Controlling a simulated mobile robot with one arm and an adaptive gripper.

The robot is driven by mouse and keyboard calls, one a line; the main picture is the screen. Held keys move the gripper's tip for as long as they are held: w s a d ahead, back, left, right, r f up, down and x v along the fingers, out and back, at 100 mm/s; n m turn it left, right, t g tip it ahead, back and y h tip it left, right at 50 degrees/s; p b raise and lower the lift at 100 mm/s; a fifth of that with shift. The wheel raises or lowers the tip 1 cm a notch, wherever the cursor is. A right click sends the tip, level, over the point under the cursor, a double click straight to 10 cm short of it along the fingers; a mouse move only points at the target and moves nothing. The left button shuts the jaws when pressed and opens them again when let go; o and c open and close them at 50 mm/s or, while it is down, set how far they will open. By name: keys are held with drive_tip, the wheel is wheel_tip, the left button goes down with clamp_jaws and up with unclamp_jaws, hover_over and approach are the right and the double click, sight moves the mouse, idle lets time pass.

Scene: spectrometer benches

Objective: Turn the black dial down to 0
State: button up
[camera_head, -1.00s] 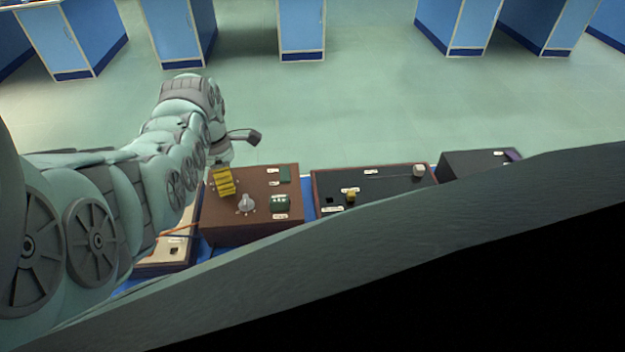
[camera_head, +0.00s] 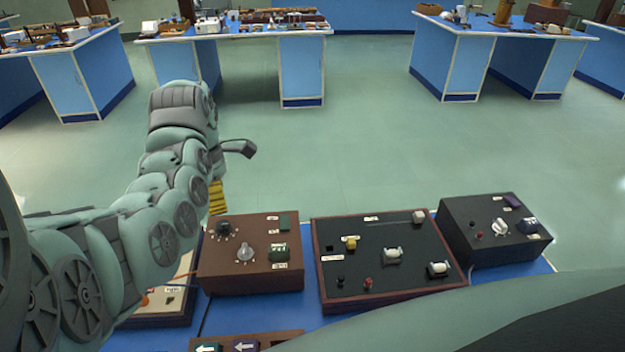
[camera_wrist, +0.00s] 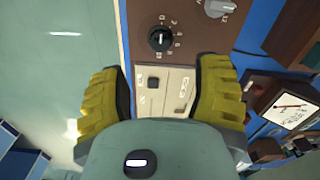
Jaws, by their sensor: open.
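The black dial (camera_head: 225,229) is a round knob near the far left corner of the brown box (camera_head: 217,279). It also shows in the wrist view (camera_wrist: 160,39), ringed by small pale marks that are too small to read; its setting cannot be told. My gripper (camera_head: 217,197) shows its yellow fingers just beyond the box's far edge in the head view. In the wrist view the gripper (camera_wrist: 162,68) has its two yellow fingers wide apart, with nothing between them. The dial lies ahead of the fingertips, apart from them.
A grey dial (camera_head: 244,252) sits close to the black dial, with a green part (camera_head: 279,252) beside it. A black panel box (camera_head: 330,283) and a dark box (camera_head: 486,253) stand to the right. Cables run at the left. Open floor lies beyond the bench.

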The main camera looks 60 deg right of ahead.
drive_tip(key=shift+r, duration=1.45)
